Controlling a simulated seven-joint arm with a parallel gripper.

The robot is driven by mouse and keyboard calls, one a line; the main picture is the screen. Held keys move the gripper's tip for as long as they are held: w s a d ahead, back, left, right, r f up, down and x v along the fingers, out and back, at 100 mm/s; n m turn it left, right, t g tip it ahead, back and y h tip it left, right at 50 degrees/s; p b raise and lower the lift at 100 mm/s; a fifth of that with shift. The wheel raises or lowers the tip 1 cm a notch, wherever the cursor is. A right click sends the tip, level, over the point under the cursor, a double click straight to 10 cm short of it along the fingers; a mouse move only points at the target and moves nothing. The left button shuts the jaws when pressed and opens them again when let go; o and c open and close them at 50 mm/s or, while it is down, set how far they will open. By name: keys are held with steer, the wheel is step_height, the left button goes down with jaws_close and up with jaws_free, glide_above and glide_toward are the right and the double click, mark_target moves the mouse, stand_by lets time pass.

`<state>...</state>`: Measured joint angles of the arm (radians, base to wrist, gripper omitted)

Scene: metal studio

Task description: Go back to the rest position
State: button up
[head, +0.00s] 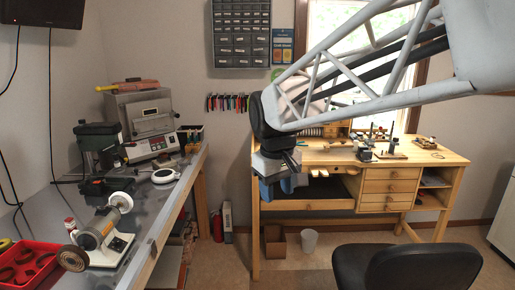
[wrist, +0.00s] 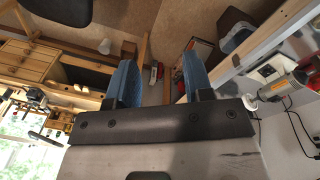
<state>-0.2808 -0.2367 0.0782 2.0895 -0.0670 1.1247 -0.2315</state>
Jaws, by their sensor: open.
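My gripper (head: 277,187) hangs at the end of my arm in the middle of the head view, in front of the wooden workbench's left end. In the wrist view my gripper (wrist: 157,82) shows two blue fingers set apart with nothing between them. The gap between them looks out on the floor. The gripper touches nothing that I can see.
A grey bench (head: 150,207) at left carries a polishing motor (head: 105,235), a red tray (head: 27,265) and a kiln (head: 147,118). The wooden workbench (head: 385,157) stands behind my arm. A black chair (head: 408,267) is at front right. The floor between the benches is mostly clear.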

steer(key=s+d+f+m, duration=0.2)
steer(key=s+d+f, duration=0.1)
steer(key=s, duration=0.4)
steer(key=s+d+f+m+t, duration=0.1)
steer(key=s+d+f+m, duration=0.1)
steer(key=s+d+f, duration=0.2)
steer(key=s+d+f+m, duration=0.2)
steer(key=s+d, duration=0.5)
steer(key=s, duration=0.4)
steer(key=shift+f, duration=0.7)
